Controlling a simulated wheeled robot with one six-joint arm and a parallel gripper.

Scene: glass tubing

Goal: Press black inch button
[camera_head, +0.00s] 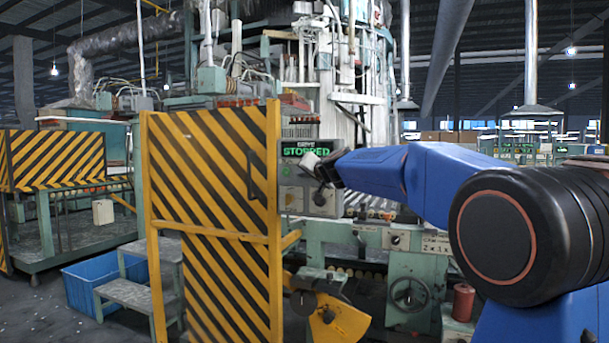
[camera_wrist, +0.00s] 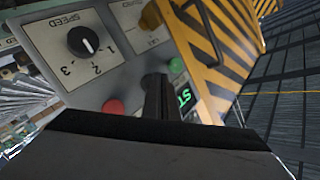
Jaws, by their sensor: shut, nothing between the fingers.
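The grey control panel (camera_head: 292,195) stands right of the striped guard in the head view. The wrist view shows its face (camera_wrist: 120,75) tilted, with a black speed knob (camera_wrist: 82,42), a red button (camera_wrist: 113,107) and a green button (camera_wrist: 177,65). In the head view my gripper (camera_head: 323,170) is in front of the panel.
A display (camera_head: 306,150) reading "STOPPED" in green tops the panel; part of it shows beside my fingers in the wrist view (camera_wrist: 186,98). A yellow-black striped guard (camera_head: 210,190) stands close left. Machine rollers and a handwheel (camera_head: 408,293) lie right and below.

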